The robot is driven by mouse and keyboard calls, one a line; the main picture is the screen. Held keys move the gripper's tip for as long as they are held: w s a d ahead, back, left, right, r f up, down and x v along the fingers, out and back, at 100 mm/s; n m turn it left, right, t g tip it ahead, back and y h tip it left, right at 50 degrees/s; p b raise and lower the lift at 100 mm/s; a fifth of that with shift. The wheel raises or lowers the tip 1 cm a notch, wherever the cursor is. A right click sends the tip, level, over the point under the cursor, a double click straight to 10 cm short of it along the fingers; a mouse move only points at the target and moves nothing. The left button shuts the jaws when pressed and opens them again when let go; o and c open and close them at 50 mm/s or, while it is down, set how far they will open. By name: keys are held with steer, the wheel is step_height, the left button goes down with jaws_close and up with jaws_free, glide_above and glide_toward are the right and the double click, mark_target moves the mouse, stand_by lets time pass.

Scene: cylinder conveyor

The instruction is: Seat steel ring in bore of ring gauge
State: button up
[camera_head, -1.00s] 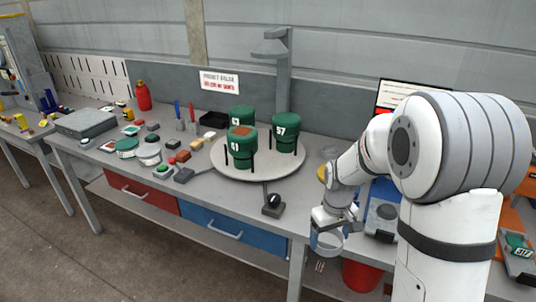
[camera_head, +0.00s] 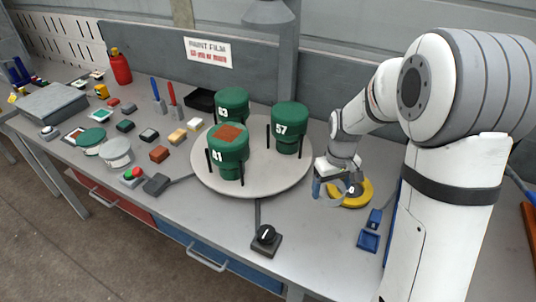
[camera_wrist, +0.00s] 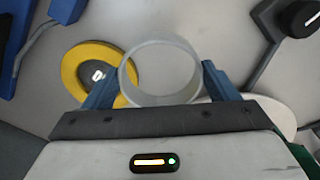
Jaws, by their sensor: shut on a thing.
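My gripper (camera_head: 329,188) is shut on the steel ring (camera_wrist: 158,99), a thin pale grey hoop held between two blue fingers (camera_wrist: 103,93). The ring also shows in the head view (camera_head: 331,196), above the bench. The yellow round piece with a dark grey centre and a small white mark, seemingly the ring gauge (camera_wrist: 70,75), lies on the bench. In the wrist view it is left of the ring, partly overlapped by the ring and a finger. In the head view the gauge (camera_head: 361,194) is just right of the ring, partly behind my gripper. The ring is apart from its centre.
A round turntable (camera_head: 290,184) with three green numbered cylinders (camera_head: 229,145) stands left of my gripper. A black knob on a grey base (camera_head: 265,238) is near the front edge. A blue holder (camera_head: 369,238) lies right of it. Bare bench lies between them.

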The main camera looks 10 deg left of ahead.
steer(key=f, duration=0.2)
steer(key=f+p, duration=0.1)
steer(key=f, duration=0.2)
steer(key=shift+w+d+f, duration=0.15)
steer(key=shift+d+f, duration=0.05)
steer(key=shift+f, duration=2.2)
steer(key=shift+f, duration=0.25)
steer(key=o, duration=1.1)
steer(key=shift+r, duration=0.1)
